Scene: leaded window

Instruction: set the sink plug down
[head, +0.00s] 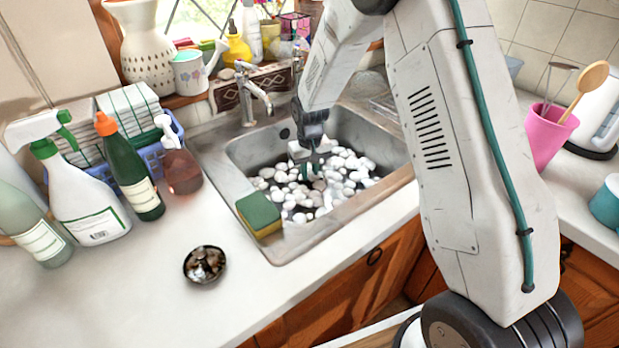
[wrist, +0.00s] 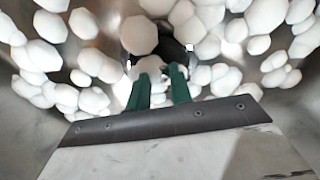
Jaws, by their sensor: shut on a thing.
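My gripper (head: 311,168) reaches down into the metal sink (head: 240,158), low over the white pebble-like pieces. In the wrist view its two green fingers (wrist: 160,78) are close together, shut on what seems to be the sink plug (wrist: 176,50), a dark round shape at the fingertips. White pieces and the fingers hide part of it. In the head view I cannot make the plug out among the pieces. I cannot tell whether it touches the sink floor.
Many white pieces (head: 350,160) cover the sink floor. A tap (head: 247,92) stands behind the sink. A sponge (head: 258,213) lies on its front left rim. A dark round dish (head: 205,263) and bottles (head: 128,170) stand on the left counter, whose front is clear.

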